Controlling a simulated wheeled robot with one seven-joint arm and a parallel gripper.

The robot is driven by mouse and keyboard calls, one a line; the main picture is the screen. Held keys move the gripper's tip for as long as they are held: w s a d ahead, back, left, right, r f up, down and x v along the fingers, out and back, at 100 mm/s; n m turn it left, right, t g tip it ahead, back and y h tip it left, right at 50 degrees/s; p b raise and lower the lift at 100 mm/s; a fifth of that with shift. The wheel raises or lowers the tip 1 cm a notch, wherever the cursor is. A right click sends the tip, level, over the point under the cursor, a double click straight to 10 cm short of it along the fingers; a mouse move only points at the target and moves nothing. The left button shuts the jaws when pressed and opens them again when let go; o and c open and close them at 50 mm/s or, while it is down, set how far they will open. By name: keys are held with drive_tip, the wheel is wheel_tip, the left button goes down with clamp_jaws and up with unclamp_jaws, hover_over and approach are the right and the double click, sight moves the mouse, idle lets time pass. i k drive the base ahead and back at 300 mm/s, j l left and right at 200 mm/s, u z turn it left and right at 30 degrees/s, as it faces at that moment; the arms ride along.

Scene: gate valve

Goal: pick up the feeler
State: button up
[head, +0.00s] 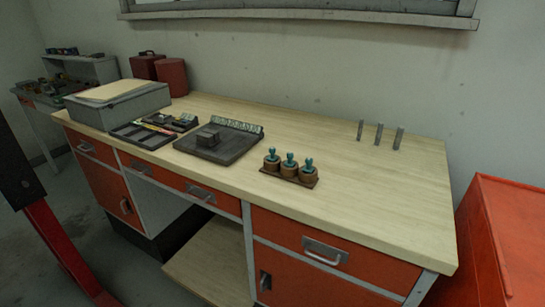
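No thing in the head view can be surely told as the feeler at this size. Small tools, one yellowish and one reddish, lie in a dark shallow tray (129,136) on the wooden workbench (385,202). Three thin grey upright pieces (379,134) stand apart at the bench's back right. A dark plate (217,151) with a grey block (208,136) on it and a pale patterned strip along its back edge lies right of the tray. My gripper is not in view.
A wooden holder (296,181) with three teal-topped pieces stands near the front edge. A grey box (117,107) and red cans (172,77) stand at the left. A red cabinet (510,240) stands at the right. The bench's right part is mostly clear.

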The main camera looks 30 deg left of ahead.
sight(271, 150)
drive_tip(key=u, duration=1.25)
drive_tip(key=i+j+z, duration=0.1)
drive_tip(key=i+j, duration=0.1)
drive_tip(key=i, duration=0.05)
